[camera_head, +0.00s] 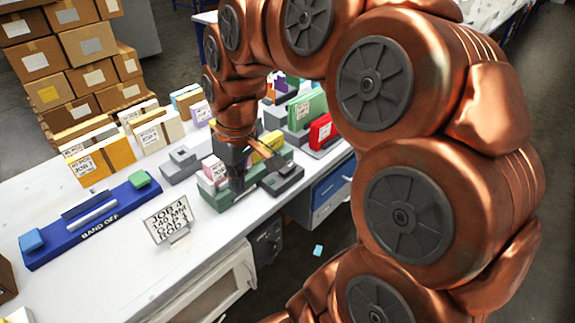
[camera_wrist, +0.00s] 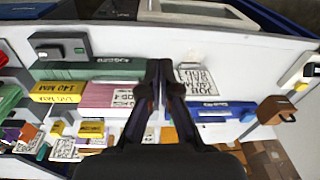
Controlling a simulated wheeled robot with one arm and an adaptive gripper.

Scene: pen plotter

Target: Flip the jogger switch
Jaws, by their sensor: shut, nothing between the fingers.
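A green block-shaped holder (camera_head: 217,201) with lettering on its side carries pink and yellow blocks on the white bench. It also shows in the wrist view (camera_wrist: 112,66). A dark box (camera_head: 284,182) stands at its right end. In the wrist view, this box (camera_wrist: 72,48) has a small light lever-like part (camera_wrist: 48,53) on its face, which may be the jogger switch; I cannot tell its position. My gripper (camera_head: 237,186) is shut and empty, pointing down by the holder's left end. In the wrist view, the fingertips (camera_wrist: 165,66) lie right of the holder, apart from the dark box.
A small printed sign (camera_head: 170,217) stands near the bench front. A blue BAND OFF holder (camera_head: 75,236) lies left. Several card stacks, a grey device (camera_head: 181,165) and green and red blocks stand behind. Boxes are stacked beyond the bench.

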